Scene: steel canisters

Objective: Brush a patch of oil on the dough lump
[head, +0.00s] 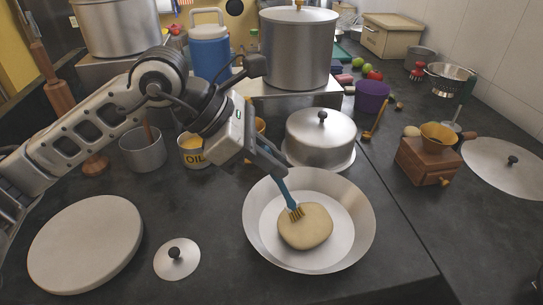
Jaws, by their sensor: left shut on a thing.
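The pale dough lump (307,229) lies in a wide, light metal bowl (352,239) near the front of the counter. My left gripper (268,165) is above the bowl's back left rim, shut on a blue brush (282,186). The brush points down, and its tan bristles are at the upper left of the dough; they look to be touching it. No oil patch can be made out on the dough. The oil can (191,151), marked OIL, stands behind my left arm with yellow oil at its top. My right gripper is not in view.
A round pale board (85,243) and a small lid (177,259) lie at front left. A lidded steel dish (319,139) stands behind the bowl. A wooden grinder (426,160) and large lid (505,167) are at right. Counter right of the bowl is clear.

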